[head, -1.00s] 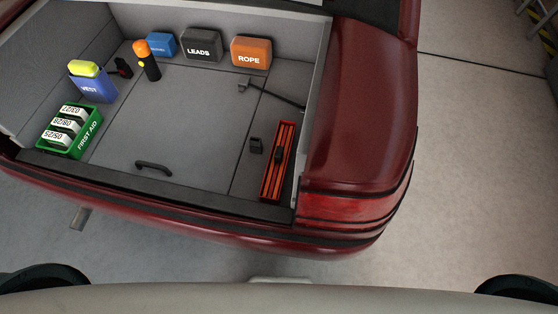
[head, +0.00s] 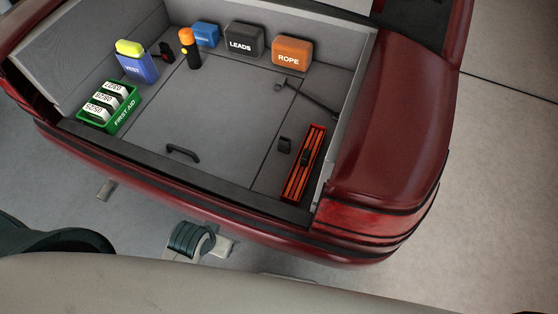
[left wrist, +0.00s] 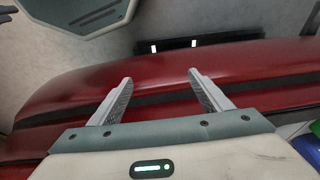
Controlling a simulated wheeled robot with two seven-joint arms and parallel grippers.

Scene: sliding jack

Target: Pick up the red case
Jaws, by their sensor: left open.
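The red case is not seen in that view. A part of my arm shows below the bumper in the head view, left of the case and outside the boot. My right gripper is not in view.
A black bracket (head: 284,145) and a dark rod (head: 312,97) are near the case. An orange ROPE box (head: 291,53), LEADS box (head: 244,41), flashlight (head: 189,48), blue VEST pouch (head: 136,65) and green FIRST AID box (head: 121,119) line the back and left. The middle floor is mostly bare.

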